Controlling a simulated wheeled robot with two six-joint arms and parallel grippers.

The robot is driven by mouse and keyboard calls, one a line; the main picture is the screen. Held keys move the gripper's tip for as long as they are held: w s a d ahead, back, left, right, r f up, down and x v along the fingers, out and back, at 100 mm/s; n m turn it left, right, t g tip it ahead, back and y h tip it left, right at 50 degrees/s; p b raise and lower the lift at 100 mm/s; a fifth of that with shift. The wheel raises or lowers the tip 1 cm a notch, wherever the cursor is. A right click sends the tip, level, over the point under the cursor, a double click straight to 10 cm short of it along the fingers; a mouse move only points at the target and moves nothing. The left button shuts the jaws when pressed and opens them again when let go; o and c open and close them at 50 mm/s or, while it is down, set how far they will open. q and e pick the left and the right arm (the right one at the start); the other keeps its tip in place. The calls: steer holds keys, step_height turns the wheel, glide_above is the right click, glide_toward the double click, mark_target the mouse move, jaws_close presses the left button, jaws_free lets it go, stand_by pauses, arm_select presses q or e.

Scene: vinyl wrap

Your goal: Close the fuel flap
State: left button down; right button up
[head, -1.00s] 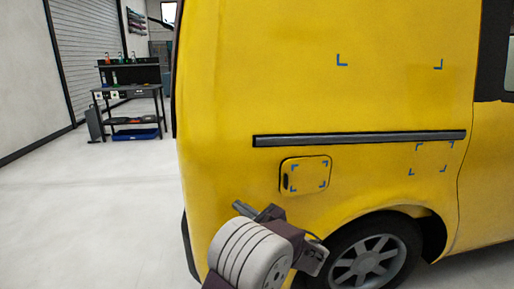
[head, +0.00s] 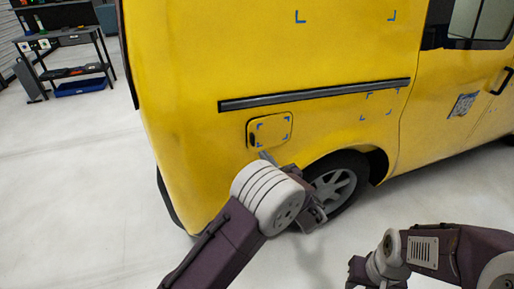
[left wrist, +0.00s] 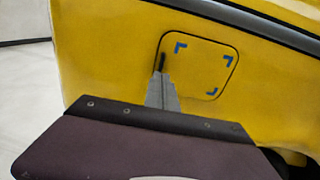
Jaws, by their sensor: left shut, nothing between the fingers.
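The fuel flap (head: 270,130) is a yellow, rounded square panel with blue corner marks and a dark slot at its left edge, on the side of the yellow van (head: 190,80). It looks flush with the body. In the left wrist view the flap (left wrist: 203,68) is at upper centre, with a thin dark outline around it. My left gripper (head: 265,157) is shut and empty, just below the flap. Its grey fingers (left wrist: 162,90) overlap the flap's lower left edge in the wrist view; I cannot tell whether they touch it. My right gripper's fingers are not in view.
A grey rail (head: 315,95) runs above the flap. The rear wheel (head: 338,183) is below right of it. My right arm shows at lower right. A workbench (head: 70,62) with a blue bin (head: 80,86) stands far left. The white floor between is clear.

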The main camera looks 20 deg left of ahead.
mark_target(249, 138)
arm_select(q)
steer(key=x, duration=0.6)
steer(key=shift+w+a, duration=0.1)
steer(key=shift+w, duration=0.05)
steer(key=shift+b+x, duration=0.4)
steer(key=shift+x, duration=0.65)
steer(key=shift+s+a+r, duration=0.1)
steer(key=shift+s+a, duration=0.05)
steer(key=shift+s, duration=0.05)
